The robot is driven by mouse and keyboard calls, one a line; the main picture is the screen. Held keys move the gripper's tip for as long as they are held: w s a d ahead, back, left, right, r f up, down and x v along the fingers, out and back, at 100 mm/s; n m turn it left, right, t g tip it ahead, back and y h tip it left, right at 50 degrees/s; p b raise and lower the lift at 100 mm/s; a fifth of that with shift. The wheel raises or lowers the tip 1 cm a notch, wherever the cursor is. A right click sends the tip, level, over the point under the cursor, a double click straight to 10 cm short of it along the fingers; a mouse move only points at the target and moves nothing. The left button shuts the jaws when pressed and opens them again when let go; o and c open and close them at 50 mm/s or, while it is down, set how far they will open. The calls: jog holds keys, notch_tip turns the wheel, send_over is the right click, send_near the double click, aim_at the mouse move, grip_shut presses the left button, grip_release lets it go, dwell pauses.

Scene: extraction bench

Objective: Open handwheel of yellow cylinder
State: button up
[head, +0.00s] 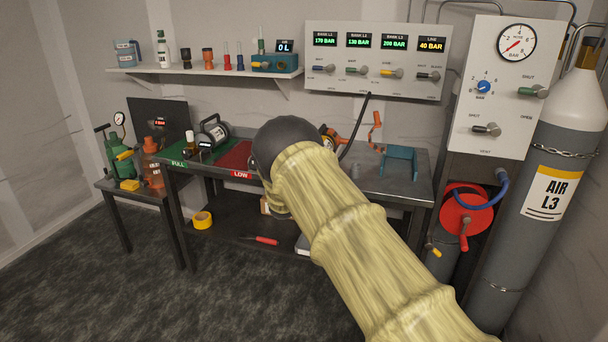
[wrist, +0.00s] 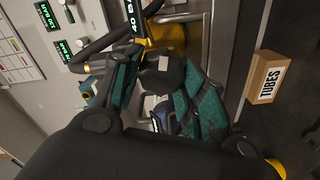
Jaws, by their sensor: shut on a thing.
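The yellow cylinder (wrist: 174,40) lies beyond my gripper in the wrist view, partly covered by the fingers and a tag reading 40 BAR. A black handwheel (wrist: 162,76) with a small pale patch sits between the green finger pads. My gripper (wrist: 160,92) is shut on this handwheel, one pad on each side. The fingers hide parts of its rim, so I cannot tell how far it is turned.
The bench (head: 400,182) carries a blue bracket (head: 399,160) at right and a silver cylinder (head: 214,133) at left. A black hose (wrist: 112,40) runs close to my fingers. A TUBES box (wrist: 267,77) sits below. A large AIR L3 cylinder (head: 520,240) stands at right.

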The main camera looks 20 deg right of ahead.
jog(key=shift+f+n, duration=0.25)
jog(key=shift+n, duration=0.95)
jog(key=o, duration=1)
jog(key=shift+r, duration=0.1)
jog(key=shift+s+a, duration=0.1)
jog(key=v, duration=1.1)
jog(key=shift+s+a, duration=0.2)
jog(key=shift+s, duration=0.1)
